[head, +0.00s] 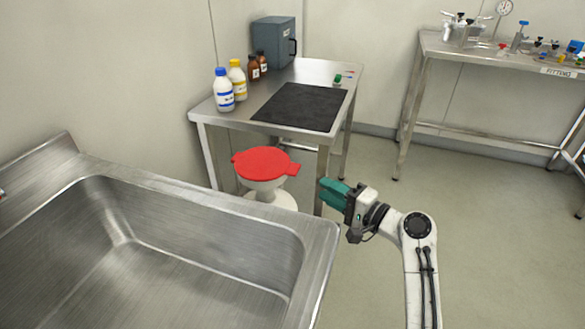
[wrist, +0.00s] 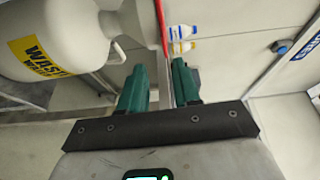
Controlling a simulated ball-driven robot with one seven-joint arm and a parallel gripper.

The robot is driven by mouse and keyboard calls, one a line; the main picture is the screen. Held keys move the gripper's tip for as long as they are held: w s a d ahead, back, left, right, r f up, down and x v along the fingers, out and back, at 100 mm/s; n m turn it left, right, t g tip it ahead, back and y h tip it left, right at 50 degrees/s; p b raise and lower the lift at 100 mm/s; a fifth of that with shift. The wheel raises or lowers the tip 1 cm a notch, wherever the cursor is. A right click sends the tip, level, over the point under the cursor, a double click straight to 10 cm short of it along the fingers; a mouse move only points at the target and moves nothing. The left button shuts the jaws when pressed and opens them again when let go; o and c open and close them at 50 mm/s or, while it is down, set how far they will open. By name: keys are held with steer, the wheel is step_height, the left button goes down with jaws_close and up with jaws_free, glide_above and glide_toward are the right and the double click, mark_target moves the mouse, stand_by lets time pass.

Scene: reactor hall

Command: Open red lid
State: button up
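The red lid (head: 265,163) lies flat and closed over a white funnel on a waste container (head: 272,197), with small tabs at its left and right edges. In the wrist view the lid (wrist: 162,25) shows edge-on as a thin red strip, ahead of the gap between the fingers. The white container (wrist: 70,30) fills the upper left there, with a yellow waste label. My gripper (head: 328,192) has green fingers and is to the right of the lid, apart from it. In the wrist view my gripper (wrist: 158,75) is open, with nothing between its fingers.
A steel sink (head: 190,225) stands in front of the container. A steel table (head: 222,115) behind it carries bottles, a grey box (head: 274,43) and a black mat (head: 300,106). A fittings bench (head: 470,50) is at the back right. Floor at right is clear.

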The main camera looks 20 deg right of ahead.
mark_target(295, 169)
steer(key=x, duration=0.7)
steer(key=b+x, duration=0.1)
steer(key=x, duration=0.3)
steer(key=shift+w+d+r, duration=0.1)
steer(key=shift+w+r, duration=0.2)
jaws_close()
steer(key=shift+r, duration=0.15)
stand_by(0.9)
